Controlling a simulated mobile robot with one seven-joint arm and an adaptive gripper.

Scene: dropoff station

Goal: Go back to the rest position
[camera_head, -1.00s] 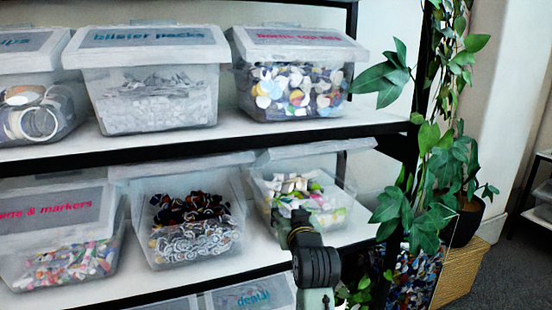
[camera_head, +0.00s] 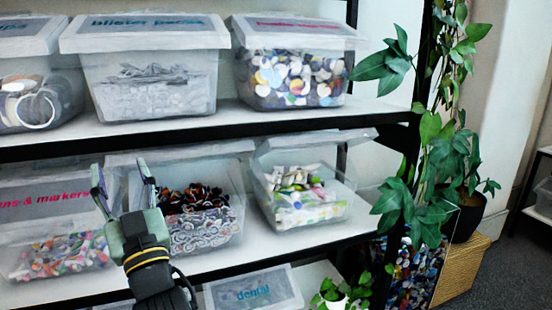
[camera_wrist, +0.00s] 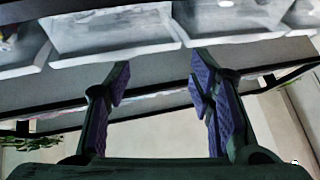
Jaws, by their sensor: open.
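My gripper (camera_head: 122,186) is open and points upward in the head view, in front of the middle shelf at the left. It overlaps the gap between the pens and markers bin (camera_head: 45,225) and the bin of dark and white pieces (camera_head: 205,232). Nothing shows between its fingers. In the wrist view my gripper (camera_wrist: 157,85) shows two spread purple-padded fingers, with the undersides of a shelf and clear bins beyond them.
The upper shelf (camera_head: 235,117) holds a blister packs bin (camera_head: 150,85) and a bin of round caps (camera_head: 292,80). An open bin of cartons (camera_head: 305,205) stands right on the middle shelf. A dental bin (camera_head: 253,290) sits below. A leafy plant (camera_head: 430,170) borders the right.

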